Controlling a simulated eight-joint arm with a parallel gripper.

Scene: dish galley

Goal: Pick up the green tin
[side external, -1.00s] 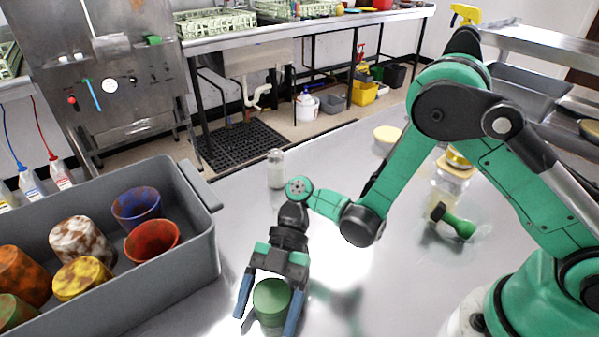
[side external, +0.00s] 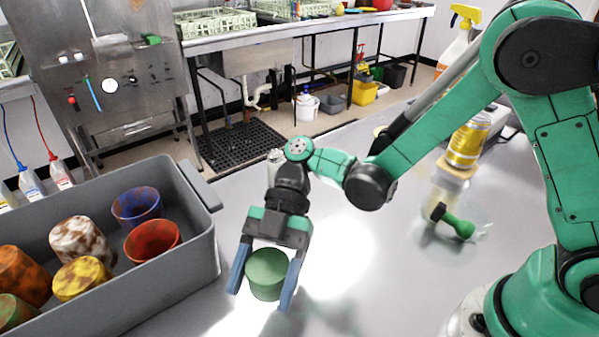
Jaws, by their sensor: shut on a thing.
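The tin's top and front side show between the fingers. It appears to be held above the metal table, though its exact height is hard to tell.
A grey bin (side external: 150,278) with several stained cups stands at left. A clear bottle (side external: 275,157) is mostly hidden behind my gripper. Open table lies right of the tin.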

